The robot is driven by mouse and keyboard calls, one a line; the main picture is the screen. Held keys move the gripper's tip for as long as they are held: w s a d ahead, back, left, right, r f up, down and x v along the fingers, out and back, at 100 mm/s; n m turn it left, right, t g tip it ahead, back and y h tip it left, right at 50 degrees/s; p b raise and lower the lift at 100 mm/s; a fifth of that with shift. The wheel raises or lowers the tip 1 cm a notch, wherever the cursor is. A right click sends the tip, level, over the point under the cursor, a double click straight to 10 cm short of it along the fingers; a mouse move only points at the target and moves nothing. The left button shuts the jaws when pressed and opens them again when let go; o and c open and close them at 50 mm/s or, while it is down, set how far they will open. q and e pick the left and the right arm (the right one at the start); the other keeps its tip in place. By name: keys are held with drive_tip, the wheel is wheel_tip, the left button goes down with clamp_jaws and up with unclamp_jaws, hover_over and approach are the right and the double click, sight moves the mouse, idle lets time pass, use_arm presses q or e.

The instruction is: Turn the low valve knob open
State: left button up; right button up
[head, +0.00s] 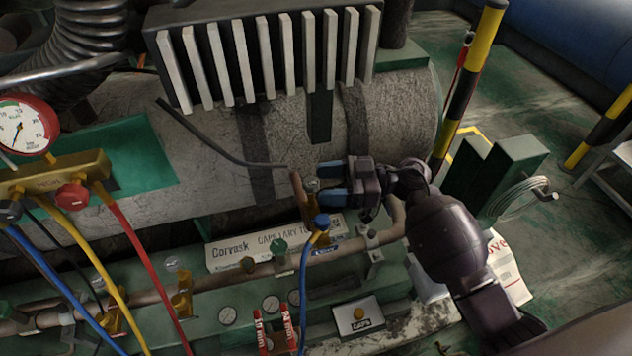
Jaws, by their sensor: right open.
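My right gripper (326,184) comes in from the right, its two blue-tipped fingers apart. Its tips are at a small round grey fitting (312,185) beside an upright copper pipe (297,197); I cannot tell whether they touch it. A blue cap or coupler (321,221) sits just below the fingers, with a blue hose running down from it. At the left, a brass manifold (40,178) carries a red knob (72,195) and a dark knob (10,210). No readable label shows which knob is the low valve. My left gripper is not in view.
A gauge (24,126) stands above the manifold. Blue, yellow and red hoses (138,245) hang across the lower left. A green bracket (500,170) and a striped post (466,85) stand at the right.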

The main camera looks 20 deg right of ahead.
sight(310, 184)
drive_tip(key=shift+x, duration=1.25)
drive_tip(key=c, duration=0.9)
